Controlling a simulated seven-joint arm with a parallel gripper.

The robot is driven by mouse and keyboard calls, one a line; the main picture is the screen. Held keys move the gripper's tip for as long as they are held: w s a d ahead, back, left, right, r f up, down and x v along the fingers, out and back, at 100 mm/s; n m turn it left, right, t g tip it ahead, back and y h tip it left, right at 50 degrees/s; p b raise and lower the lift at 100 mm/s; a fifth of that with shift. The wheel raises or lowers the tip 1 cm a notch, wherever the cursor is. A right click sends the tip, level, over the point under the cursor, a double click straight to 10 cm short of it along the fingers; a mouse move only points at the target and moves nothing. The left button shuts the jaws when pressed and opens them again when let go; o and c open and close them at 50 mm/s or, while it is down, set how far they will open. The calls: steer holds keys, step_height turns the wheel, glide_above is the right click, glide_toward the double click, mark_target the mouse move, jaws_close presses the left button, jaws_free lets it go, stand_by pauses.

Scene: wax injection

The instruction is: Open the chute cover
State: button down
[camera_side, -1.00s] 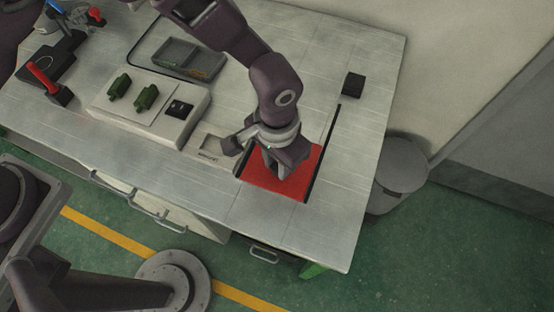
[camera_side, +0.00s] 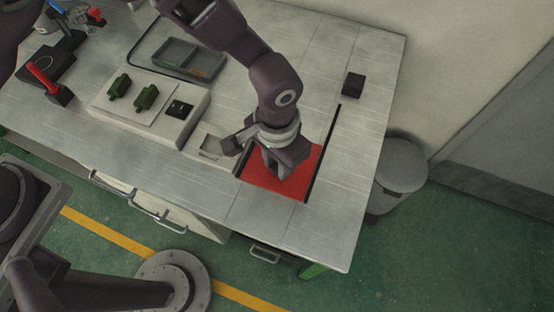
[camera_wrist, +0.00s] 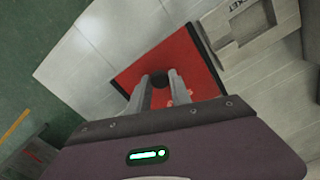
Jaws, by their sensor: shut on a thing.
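The chute cover (camera_side: 262,177) is a flat red panel set in the table top, lying level in its frame; it also shows in the wrist view (camera_wrist: 185,58). My gripper (camera_side: 272,174) points down over it. In the side view my gripper hides the knob and part of the cover. The cover looks closed.
A dark slot (camera_side: 322,150) runs along the cover's right side and beyond. A black block (camera_side: 353,84) stands behind. A raised pale fixture (camera_side: 150,105) with green parts, a grey tray (camera_side: 190,58) and a red-handled lever (camera_side: 47,80) are to the left. The table's right front is clear.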

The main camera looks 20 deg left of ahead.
steer(key=shift+w, duration=0.1)
steer(key=w, duration=1.2)
steer(key=c, duration=1.2)
jaws_free()
steer(key=shift+o, duration=0.2)
step_height(320, 180, up, 7)
